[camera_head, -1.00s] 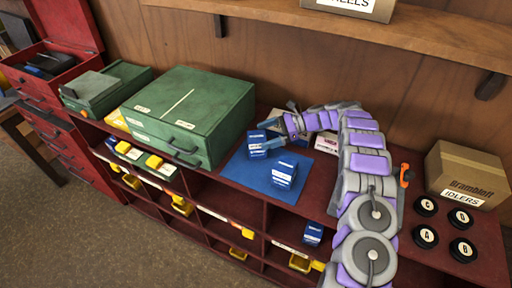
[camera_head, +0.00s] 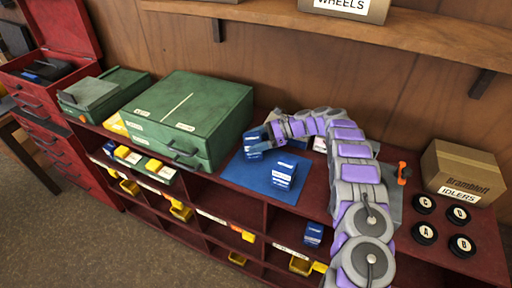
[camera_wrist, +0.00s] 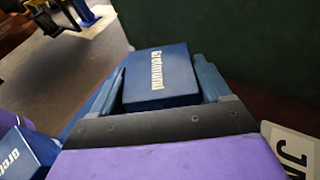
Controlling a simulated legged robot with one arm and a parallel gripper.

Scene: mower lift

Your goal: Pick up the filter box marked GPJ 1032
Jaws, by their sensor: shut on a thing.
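My gripper (camera_head: 258,144) is shut on a small blue filter box (camera_head: 253,152) at the back left of the blue mat (camera_head: 240,175), beside the large green case. In the wrist view the held box (camera_wrist: 160,76) sits between both fingers, with white lettering on its face. The part number cannot be read, so I cannot tell whether it is GPJ 1032. Whether it is clear of the mat is also unclear. A second blue box (camera_head: 284,174) stands on the mat to the right; a blue box also shows at the lower left of the wrist view (camera_wrist: 24,152).
The green case (camera_head: 190,112) stands close to the left of my gripper. Another blue box (camera_head: 313,235) sits in a shelf compartment below. An IDLERS carton (camera_head: 462,172) and several round black knobs (camera_head: 426,234) are at the right. A wooden shelf (camera_head: 400,40) overhangs the back.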

